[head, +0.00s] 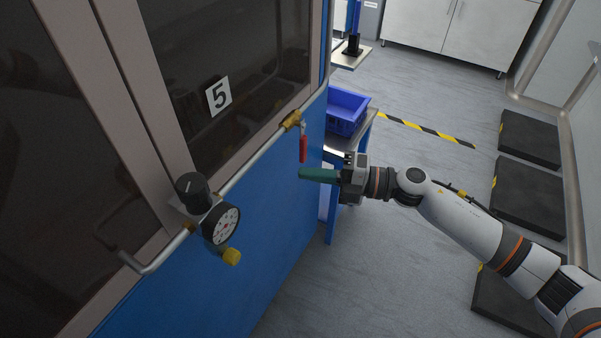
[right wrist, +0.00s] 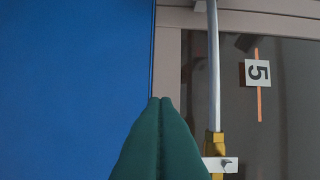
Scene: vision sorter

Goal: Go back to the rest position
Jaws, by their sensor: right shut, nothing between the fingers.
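My right gripper (head: 302,174) reaches in from the right in the head view, with green fingers pointing at the blue machine panel (head: 262,235). Its fingers are pressed together with nothing between them. In the right wrist view the shut green fingertips (right wrist: 160,101) point toward the blue panel and the window frame. The fingertips are just below a red valve handle (head: 303,149), which hangs down from a brass valve (head: 292,119) on the pipe. I cannot tell whether they touch anything. My left gripper is not in view.
A pressure gauge (head: 221,225) with a black knob (head: 192,188) sticks out at the left. A blue crate (head: 346,111) stands behind the gripper. Dark mats (head: 541,194) lie on the right floor; a striped line (head: 427,130) crosses behind. The grey floor (head: 390,270) below my arm is clear.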

